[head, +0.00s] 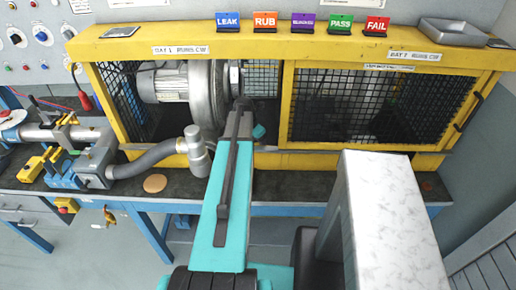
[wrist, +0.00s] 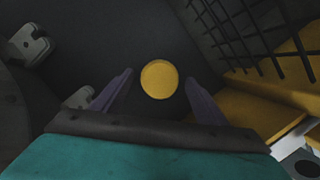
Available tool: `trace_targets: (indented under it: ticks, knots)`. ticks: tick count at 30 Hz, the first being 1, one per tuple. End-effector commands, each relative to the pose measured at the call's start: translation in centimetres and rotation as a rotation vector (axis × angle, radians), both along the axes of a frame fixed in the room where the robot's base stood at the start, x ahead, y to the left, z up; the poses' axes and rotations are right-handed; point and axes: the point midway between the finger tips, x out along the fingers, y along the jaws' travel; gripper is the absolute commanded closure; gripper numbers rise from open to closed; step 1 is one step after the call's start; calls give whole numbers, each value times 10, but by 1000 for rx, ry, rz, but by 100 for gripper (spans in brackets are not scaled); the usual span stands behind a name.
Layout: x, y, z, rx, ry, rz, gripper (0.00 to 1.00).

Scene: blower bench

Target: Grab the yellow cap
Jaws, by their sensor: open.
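The yellow cap (wrist: 159,79) is a round, plain disc in the wrist view. It shows against a dark surface, a little above the picture's middle. My gripper (wrist: 160,76) is open, with one purple finger on each side of the cap. Clear gaps show between the cap and both fingers. I cannot tell how far ahead of the fingertips the cap lies. In the head view my arm reaches into the open left bay of the yellow frame (head: 270,50), beside the grey blower (head: 205,90). I cannot make out the cap there.
Black mesh (head: 340,104) covers the right bay; mesh and a yellow frame edge (wrist: 262,105) lie close on the right in the wrist view. A grey hose (head: 150,158) and an orange-brown disc (head: 155,183) are on the bench left of my arm. Coloured signs (head: 303,23) stand on top.

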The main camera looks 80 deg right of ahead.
Motion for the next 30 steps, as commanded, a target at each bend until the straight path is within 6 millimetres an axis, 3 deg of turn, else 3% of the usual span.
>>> trace_targets:
  ticks: [9,17,30]
  knots:
    - [1,0,0,0,0,1,35]
    - [1,0,0,0,0,1,77]
    - [1,0,2,0,0,1,77]
